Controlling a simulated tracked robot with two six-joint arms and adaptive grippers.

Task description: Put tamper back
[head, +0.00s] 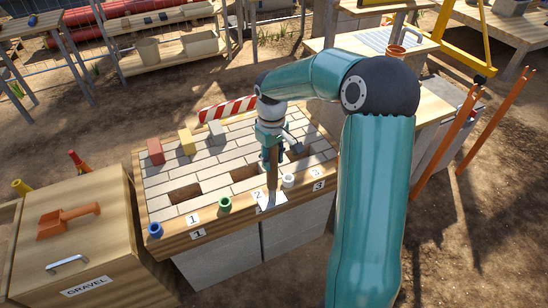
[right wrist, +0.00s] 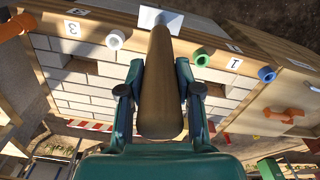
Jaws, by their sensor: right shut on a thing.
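The tamper has a brown wooden handle (head: 273,172) and a flat pale metal plate (head: 271,201) at its lower end. My right gripper (head: 271,143) is shut around the upper handle, and the tamper hangs nearly upright with its plate down. The plate is at the front edge of the paved bench (head: 190,232), by label 2; I cannot tell whether it touches the wood. In the right wrist view, the handle (right wrist: 160,85) lies between both fingers and the plate (right wrist: 161,19) is at the top. My left gripper is in neither view.
Blue (head: 155,230), green (head: 225,204) and white (head: 288,181) rings line the bench front. Red (head: 155,151), yellow (head: 187,141) and grey (head: 217,132) bricks stand on the paving behind open gaps. A striped bar (head: 228,109) lies behind. A gravel box (head: 110,262) is left.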

